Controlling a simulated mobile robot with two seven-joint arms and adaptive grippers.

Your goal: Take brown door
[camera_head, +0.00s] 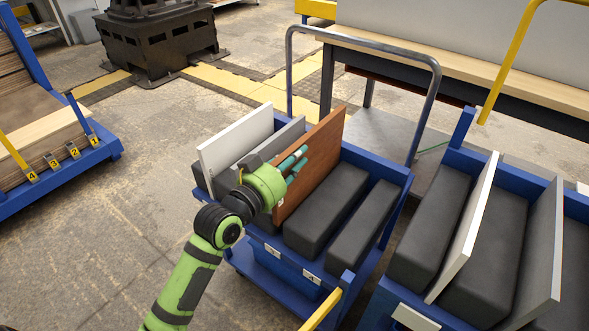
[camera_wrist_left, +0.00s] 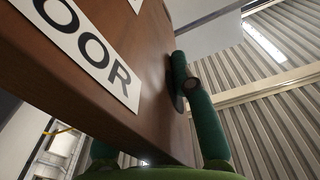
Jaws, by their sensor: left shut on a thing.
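The brown door (camera_head: 322,152) is a reddish-brown board standing upright in a slot of the blue cart (camera_head: 375,157), between dark grey blocks. My left gripper (camera_head: 297,163) has its green fingers closed on the door's near part, from the left side in the head view. In the left wrist view the brown door (camera_wrist_left: 135,60) fills the left and middle, with a white label (camera_wrist_left: 88,45) reading "OOR". One green finger lies along its right side; the other is mostly hidden. My right gripper is not in view.
A white board (camera_head: 235,138) and a grey board (camera_head: 268,140) stand left of the door. A second blue cart with white boards (camera_head: 468,225) is close on the right. A metal handle (camera_head: 289,75) rises behind.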

